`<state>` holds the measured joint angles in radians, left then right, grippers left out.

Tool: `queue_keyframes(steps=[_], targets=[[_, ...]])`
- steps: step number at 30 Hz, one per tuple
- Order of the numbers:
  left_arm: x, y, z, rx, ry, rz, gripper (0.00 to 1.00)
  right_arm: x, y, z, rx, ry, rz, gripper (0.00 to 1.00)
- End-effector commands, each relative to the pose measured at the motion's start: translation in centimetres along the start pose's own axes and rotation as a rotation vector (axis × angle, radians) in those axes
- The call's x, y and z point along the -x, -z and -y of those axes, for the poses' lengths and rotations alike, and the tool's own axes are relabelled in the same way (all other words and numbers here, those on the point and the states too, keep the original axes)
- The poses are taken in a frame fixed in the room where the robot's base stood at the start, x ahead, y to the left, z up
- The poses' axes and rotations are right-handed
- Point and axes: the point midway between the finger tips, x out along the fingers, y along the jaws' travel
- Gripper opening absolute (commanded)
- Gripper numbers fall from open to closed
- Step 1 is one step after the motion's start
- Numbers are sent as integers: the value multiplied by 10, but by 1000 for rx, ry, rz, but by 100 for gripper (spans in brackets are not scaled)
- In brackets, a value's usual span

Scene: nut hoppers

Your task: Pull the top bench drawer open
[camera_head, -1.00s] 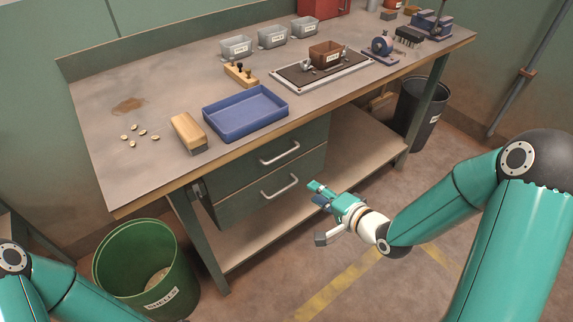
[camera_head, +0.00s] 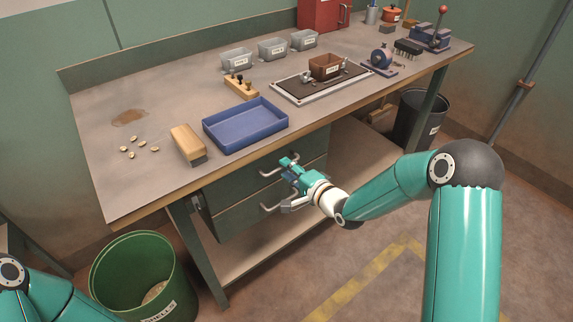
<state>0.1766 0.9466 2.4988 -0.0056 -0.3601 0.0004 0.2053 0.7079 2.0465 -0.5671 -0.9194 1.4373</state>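The top bench drawer (camera_head: 226,187) is a dark green front under the worktop, flush with the bench as far as I can see. Its silver bar handle (camera_head: 266,173) is partly hidden behind my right gripper. My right gripper (camera_head: 287,184) is open and empty, its fingers spread in front of the drawers. Its upper teal finger overlaps the top handle, and its lower grey finger is near the lower drawer's handle (camera_head: 266,208). I cannot tell whether it touches either handle. My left gripper is out of view; only part of that arm shows at lower left.
The workbench (camera_head: 160,160) carries a blue tray (camera_head: 245,124) and a wooden-backed brush (camera_head: 188,145) near its front edge. A green bin (camera_head: 140,275) stands at lower left, and a dark bin (camera_head: 413,120) at right. Floor before the drawers is clear.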

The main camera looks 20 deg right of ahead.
Motion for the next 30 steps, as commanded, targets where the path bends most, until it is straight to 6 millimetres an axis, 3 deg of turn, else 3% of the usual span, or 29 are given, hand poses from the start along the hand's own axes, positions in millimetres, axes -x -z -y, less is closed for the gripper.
queue_keyframes(steps=[6,17,24,30], targets=[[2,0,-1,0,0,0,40,-24,0,0,-1,0,0,36],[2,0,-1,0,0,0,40,-29,0,0,-1,-1,-1,36],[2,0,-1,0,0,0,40,-29,1,0,-1,0,-2,0],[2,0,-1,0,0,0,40,-29,1,-1,-1,-1,-2,0]])
